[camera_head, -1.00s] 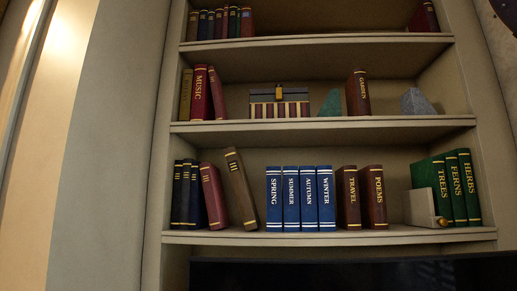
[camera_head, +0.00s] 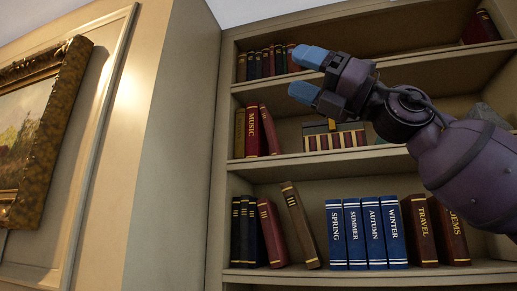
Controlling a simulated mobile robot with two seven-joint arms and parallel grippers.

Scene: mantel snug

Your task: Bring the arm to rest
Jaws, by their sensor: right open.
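My right gripper (camera_head: 308,75) shows in the head view, with two blue fingertips set apart and nothing between them. Its purple arm comes in from the right edge, and the fingers point left. The gripper is in front of the upper part of the bookcase (camera_head: 222,190). The arm hides part of the middle and top shelves and the upper right of the brown POEMS book (camera_head: 450,240). My left gripper is not in view.
The bottom shelf holds blue books SPRING (camera_head: 336,235) to WINTER (camera_head: 393,232), a brown TRAVEL book (camera_head: 420,232) and a leaning brown book (camera_head: 300,225). A red MUSIC book (camera_head: 252,132) stands on the middle shelf. A gold-framed painting (camera_head: 40,130) hangs at left.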

